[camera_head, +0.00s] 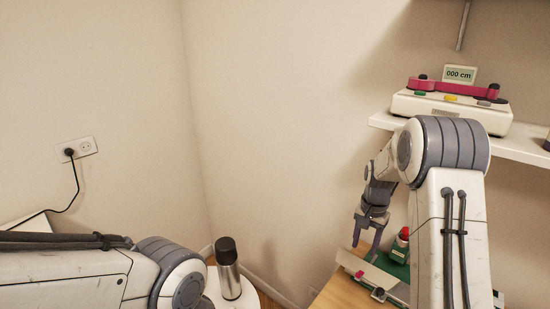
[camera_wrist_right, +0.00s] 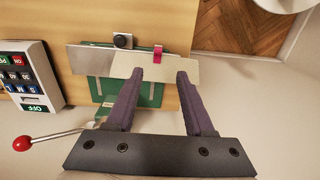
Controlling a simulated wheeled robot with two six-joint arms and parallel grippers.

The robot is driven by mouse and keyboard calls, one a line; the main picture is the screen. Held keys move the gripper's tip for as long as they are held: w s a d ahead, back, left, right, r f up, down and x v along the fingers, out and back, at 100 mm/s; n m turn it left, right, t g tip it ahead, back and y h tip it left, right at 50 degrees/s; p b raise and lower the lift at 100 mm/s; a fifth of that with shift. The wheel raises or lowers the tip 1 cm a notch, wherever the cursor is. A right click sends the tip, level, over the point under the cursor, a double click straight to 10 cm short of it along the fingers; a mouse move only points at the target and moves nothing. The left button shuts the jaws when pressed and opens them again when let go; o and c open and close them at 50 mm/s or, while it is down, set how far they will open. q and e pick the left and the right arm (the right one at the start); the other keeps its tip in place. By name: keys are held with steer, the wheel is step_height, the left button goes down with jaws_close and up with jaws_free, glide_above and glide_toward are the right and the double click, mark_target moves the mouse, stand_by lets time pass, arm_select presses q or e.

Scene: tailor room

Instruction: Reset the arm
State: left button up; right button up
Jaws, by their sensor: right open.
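My right gripper (camera_head: 366,240) hangs at the right of the head view, fingers pointing down above a wooden table. In the right wrist view its two purple-grey fingers (camera_wrist_right: 160,74) are apart, with nothing held between them. Beyond the fingertips lies a device with a green base (camera_wrist_right: 150,95) and a pale metal plate (camera_wrist_right: 95,59). The plate also shows in the head view (camera_head: 366,268). I cannot tell how much height separates the fingers from it. My left arm enters at the lower left of the head view; its gripper is out of view.
A control box (camera_wrist_right: 27,75) with buttons and a red-knobbed lever (camera_wrist_right: 22,143) sit beside the device. A pink tape-measure machine (camera_head: 452,103) stands on a white shelf (camera_head: 525,147). A black-topped metal cylinder (camera_head: 228,270) stands on a round white surface. The wall middle is bare.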

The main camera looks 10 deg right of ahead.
steer(key=s+a+r+n, duration=0.3)
steer(key=s+a, duration=0.1)
steer(key=a, duration=0.4)
steer(key=s+a+r+n, duration=0.3)
steer(key=a, duration=0.4)
steer(key=s+a+r+n, duration=0.3)
steer(key=s+a, duration=0.1)
steer(key=a, duration=0.4)
steer(key=s+a+n, duration=0.3)
steer(key=s+n, duration=0.1)
steer(key=s, duration=0.5)
steer(key=s+a+n+y, duration=0.1)
steer(key=s+a+n, duration=0.2)
steer(key=s, duration=0.7)
steer(key=shift+r+n, duration=0.2)
steer(key=shift+n, duration=0.5)
steer(key=shift+a, duration=0.1)
